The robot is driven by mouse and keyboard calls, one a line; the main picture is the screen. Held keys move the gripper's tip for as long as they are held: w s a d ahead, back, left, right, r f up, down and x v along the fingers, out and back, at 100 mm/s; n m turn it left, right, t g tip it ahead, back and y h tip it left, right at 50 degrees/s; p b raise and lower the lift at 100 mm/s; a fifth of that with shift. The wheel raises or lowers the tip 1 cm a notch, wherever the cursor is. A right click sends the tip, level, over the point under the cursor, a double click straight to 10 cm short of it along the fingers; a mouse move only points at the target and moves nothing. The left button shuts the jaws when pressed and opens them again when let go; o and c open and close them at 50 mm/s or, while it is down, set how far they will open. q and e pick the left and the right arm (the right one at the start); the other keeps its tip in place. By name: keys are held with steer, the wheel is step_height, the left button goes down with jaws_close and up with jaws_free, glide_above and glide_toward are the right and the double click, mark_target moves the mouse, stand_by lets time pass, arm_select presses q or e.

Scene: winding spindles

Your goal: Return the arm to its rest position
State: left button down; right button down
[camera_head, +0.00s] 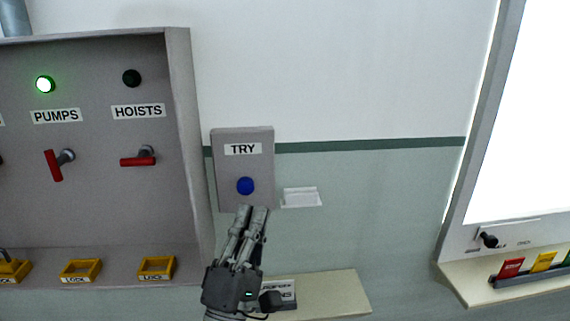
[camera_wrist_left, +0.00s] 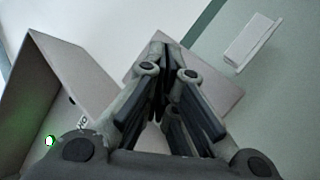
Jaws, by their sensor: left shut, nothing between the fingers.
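My left gripper (camera_head: 254,212) is shut and empty, its fingers pointing up just below the blue button (camera_head: 245,186) on the grey TRY box (camera_head: 259,165). I cannot tell whether the fingertips touch the box. In the left wrist view the shut fingers (camera_wrist_left: 163,50) reach in front of the TRY box (camera_wrist_left: 215,82), and the button is hidden. My right gripper is not in view.
A grey panel (camera_head: 100,215) with red PUMPS and HOISTS handles stands left, its PUMPS lamp (camera_head: 45,84) lit green. A small shelf (camera_head: 335,290) lies behind my gripper. A white board (camera_head: 520,130) with a ledge is right. The wall between is mostly clear.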

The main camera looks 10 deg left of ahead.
arm_select(q)
steer(key=s+d+f+m+g+h, duration=0.25)
steer(key=f+m+g, duration=0.35)
steer(key=f+m, duration=0.3)
steer(key=s+d+f+m+g+h, duration=0.3)
steer(key=f+m+g, duration=0.35)
steer(key=f, duration=0.55)
steer(key=s+a+f+m+g+y, duration=0.35)
steer(key=s+a+f+g, duration=0.2)
steer(key=s+f, duration=0.35)
steer(key=s+a+f+m+g+y, duration=0.2)
steer(key=s+a+f+g+y, duration=0.3)
steer(key=s+a+f, duration=0.3)
steer(key=s+f+b, duration=0.2)
steer(key=s+f, duration=0.1)
steer(key=f, duration=2.7)
steer(key=s+a+f+g, duration=0.2)
steer(key=s+f, duration=1.2)
steer(key=s, duration=0.2)
steer(key=shift+f, duration=0.35)
